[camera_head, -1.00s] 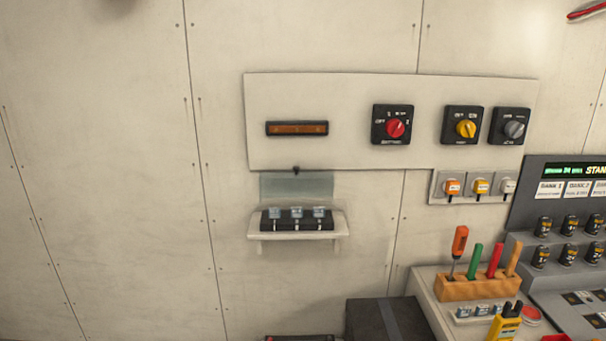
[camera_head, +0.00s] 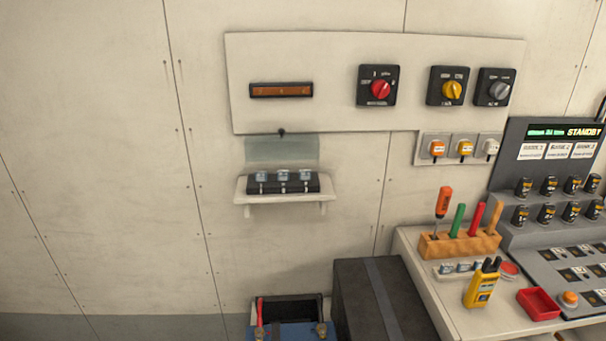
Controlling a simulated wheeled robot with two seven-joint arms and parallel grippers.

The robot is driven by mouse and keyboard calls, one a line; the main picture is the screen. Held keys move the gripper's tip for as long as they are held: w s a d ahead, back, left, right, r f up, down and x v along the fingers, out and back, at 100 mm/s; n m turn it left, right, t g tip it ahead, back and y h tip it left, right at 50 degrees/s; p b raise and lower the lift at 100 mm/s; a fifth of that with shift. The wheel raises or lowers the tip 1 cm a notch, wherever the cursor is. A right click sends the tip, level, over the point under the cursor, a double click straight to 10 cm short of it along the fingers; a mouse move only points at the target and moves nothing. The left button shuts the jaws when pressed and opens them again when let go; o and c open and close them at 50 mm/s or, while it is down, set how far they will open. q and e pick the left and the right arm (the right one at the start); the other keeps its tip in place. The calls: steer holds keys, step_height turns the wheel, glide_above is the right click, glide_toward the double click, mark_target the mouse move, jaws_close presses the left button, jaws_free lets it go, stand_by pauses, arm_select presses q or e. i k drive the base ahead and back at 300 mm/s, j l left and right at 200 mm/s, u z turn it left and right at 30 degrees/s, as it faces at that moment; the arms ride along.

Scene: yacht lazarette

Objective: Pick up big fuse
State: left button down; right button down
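A small wall shelf (camera_head: 283,197) carries a black fuse block (camera_head: 291,183) with several clear-topped fuse pieces in a row, under a raised clear cover (camera_head: 282,149). On the bench at the right, a small pale holder (camera_head: 442,275) contains several small blue-grey pieces that look like fuses. They are too small in view to tell which is the big fuse. Neither of my grippers is in view.
A white wall panel (camera_head: 340,112) bears several rotary switches. The bench (camera_head: 470,322) holds a wooden tool block (camera_head: 460,246), a yellow meter (camera_head: 482,287) and a red tray (camera_head: 538,304). A black box (camera_head: 364,300) and a blue battery (camera_head: 290,332) stand below.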

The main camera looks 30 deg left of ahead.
mark_target(304, 174)
steer(key=j, duration=0.65)
steer(key=i+j, duration=0.15)
steer(key=j, duration=1.15)
steer(key=i, duration=0.05)
